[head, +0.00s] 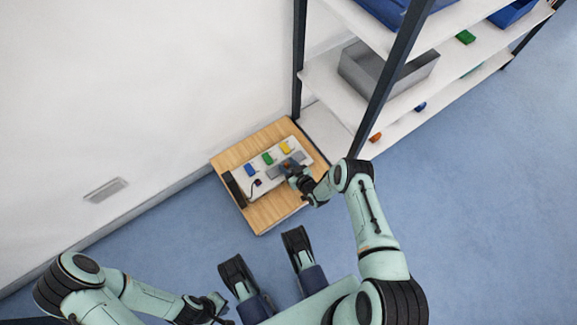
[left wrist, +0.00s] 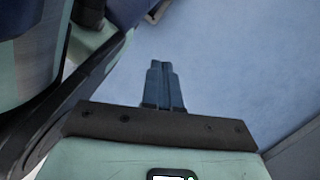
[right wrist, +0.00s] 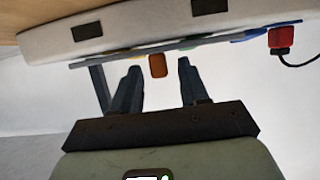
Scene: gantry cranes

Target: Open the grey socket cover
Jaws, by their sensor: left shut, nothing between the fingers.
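The white socket panel (head: 246,188) lies on a wooden board at the foot of the wall. A grey piece (head: 273,173), apparently the grey socket cover, is on the panel, partly hidden by my right gripper (head: 291,169). In the right wrist view a thin grey plate (right wrist: 110,57) shows edge-on, with an orange-brown tab (right wrist: 158,65) at it. My right gripper, also in the right wrist view (right wrist: 157,75), is open, its fingers apart below the plate; contact cannot be told. My left gripper (left wrist: 163,68) is shut and empty over the floor, away from the panel.
Blue (head: 249,170), green (head: 267,158) and yellow (head: 286,148) pieces sit along the panel. A red plug (right wrist: 281,38) with a black cable shows in the right wrist view. A shelf unit (head: 325,131) stands close to the right of the board (head: 270,214). Open blue floor lies nearer me.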

